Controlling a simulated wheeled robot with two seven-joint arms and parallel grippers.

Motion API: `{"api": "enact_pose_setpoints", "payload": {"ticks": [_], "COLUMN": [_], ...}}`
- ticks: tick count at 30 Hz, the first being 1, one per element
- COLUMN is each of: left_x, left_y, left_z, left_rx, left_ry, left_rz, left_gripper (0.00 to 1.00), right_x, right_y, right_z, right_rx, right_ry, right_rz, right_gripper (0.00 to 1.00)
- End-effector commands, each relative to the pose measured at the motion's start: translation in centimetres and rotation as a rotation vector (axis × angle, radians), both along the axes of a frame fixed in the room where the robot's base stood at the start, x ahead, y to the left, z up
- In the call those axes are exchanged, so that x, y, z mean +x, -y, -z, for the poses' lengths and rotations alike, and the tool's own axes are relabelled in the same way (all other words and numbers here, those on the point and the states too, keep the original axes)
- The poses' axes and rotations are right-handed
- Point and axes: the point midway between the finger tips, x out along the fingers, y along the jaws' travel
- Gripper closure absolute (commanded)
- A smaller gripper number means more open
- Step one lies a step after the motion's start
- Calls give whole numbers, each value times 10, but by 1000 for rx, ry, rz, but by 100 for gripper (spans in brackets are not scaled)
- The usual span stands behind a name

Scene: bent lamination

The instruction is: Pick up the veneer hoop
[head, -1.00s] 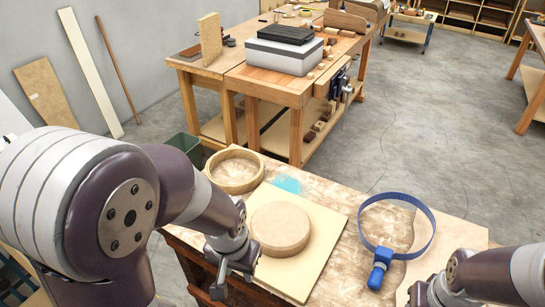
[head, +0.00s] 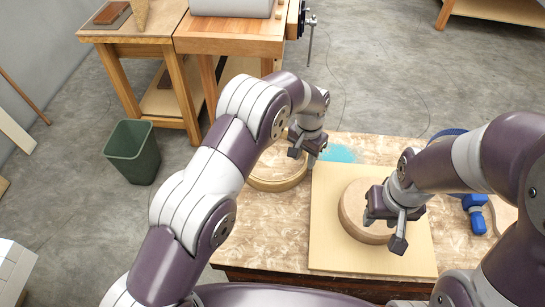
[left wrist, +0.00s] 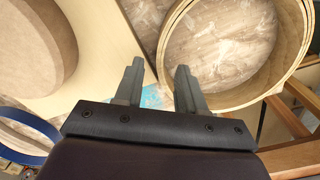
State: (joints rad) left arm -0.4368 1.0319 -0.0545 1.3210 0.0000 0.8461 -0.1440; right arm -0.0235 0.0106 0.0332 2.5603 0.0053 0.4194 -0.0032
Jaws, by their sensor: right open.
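The veneer hoop (head: 275,186) is a pale wooden ring lying flat on the left part of the table in the head view. My left gripper (head: 305,152) is over its far right side. In the left wrist view the hoop (left wrist: 255,93) fills the upper right. There the open fingers of my left gripper (left wrist: 160,66) straddle the line of the hoop's near wall, with one fingertip overlapping the rim. Whether they touch it I cannot tell. My right gripper (head: 384,232) is open above the round wooden form (head: 352,208), which it partly hides.
The form rests on a pale square board (head: 330,255) on the table (head: 240,235). A blue strap clamp (head: 476,212) lies at the right, partly hidden by my right arm. A green bin (head: 133,155) stands on the floor, left of the table. A workbench (head: 215,38) is behind.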

Motion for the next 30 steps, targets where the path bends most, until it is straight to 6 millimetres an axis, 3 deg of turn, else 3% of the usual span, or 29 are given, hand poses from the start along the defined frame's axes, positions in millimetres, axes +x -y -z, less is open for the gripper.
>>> {"api": "enact_pose_setpoints", "payload": {"ticks": [13,21,24,25,30], "left_x": [-4,-3,-3,-3,-3], "left_y": [-5,-5,-5,-5,-5], "left_z": [66,74,74,74,73], "left_rx": [-1,-2,-2,-2,-1], "left_ry": [1,2,2,2,4], "left_rz": [-2,-2,-2,-2,-2], "left_gripper": [61,61,93,100,100], "right_x": [0,0,0,0,0], "right_y": [0,0,0,0,0], "right_z": [-26,-25,-25,-25,-25], "right_rx": [0,0,0,0,0], "right_ry": [0,0,0,0,0], "right_rz": [0,0,0,0,0], "right_gripper": [57,57,57,57,57]}}
